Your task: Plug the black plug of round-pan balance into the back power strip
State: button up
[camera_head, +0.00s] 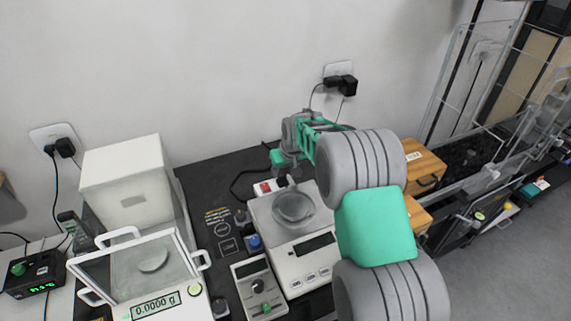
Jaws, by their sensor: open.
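The round-pan balance (318,262) stands on the black bench, with a round metal pan on top and a dark display in front. A black cord curves down left of the strip. My gripper (283,164) is open just above and behind the strip, with a green fingertip showing. My arm hides the area to the right.
A glass-doored analytical balance (156,305) reading 0.0000 g stands left. A small meter (258,287) is in front. Wall sockets with black plugs are at left (54,138) and back (339,72). Wooden boxes (423,165) stand right of my arm.

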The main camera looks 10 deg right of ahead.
aim_at(282, 174)
jog(key=shift+p+x, duration=0.3)
jog(key=shift+x, duration=1.6)
grip_shut()
jog(key=shift+o, duration=0.9)
grip_release()
jog(key=b+v, duration=0.1)
jog(key=v, duration=0.6)
jog(key=shift+s+r+b, duration=0.2)
jog(key=shift+r+b, duration=0.15)
